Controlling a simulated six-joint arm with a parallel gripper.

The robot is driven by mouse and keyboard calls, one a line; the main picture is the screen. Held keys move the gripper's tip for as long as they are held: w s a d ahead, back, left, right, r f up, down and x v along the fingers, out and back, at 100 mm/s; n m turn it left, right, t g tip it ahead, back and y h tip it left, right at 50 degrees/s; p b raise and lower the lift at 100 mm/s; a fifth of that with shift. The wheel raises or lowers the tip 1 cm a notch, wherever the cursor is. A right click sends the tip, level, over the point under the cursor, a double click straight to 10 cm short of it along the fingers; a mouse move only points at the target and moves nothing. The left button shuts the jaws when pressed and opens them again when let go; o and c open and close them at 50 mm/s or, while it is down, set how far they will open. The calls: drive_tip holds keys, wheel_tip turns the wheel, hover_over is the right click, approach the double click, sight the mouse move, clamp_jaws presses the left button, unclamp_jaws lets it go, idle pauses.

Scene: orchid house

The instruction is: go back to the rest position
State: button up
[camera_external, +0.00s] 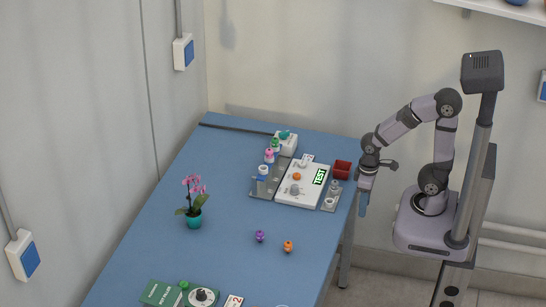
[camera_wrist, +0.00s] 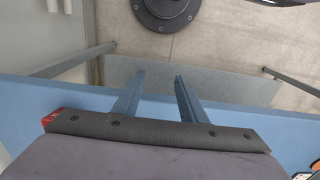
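My gripper (camera_external: 363,203) hangs with its blue fingers pointing down beside the right edge of the blue table (camera_external: 225,260). The arm is folded, with its elbow raised above my base. In the wrist view my gripper (camera_wrist: 160,76) has its two blue fingers apart, with nothing between them. Bare floor (camera_wrist: 215,45) shows beyond the fingertips, and the table edge (camera_wrist: 85,95) runs across behind the fingers.
A red box (camera_external: 342,169) stands at the table edge close to my gripper. Near it are a white device with a TEST display (camera_external: 318,177) and a grey tray (camera_external: 257,187). A potted orchid (camera_external: 194,211), a purple item (camera_external: 260,236) and an orange item (camera_external: 288,246) stand farther off.

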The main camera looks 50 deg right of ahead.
wheel_tip(320, 180, up, 8)
drive_tip(key=p, duration=0.5)
drive_tip(key=shift+p, duration=0.4)
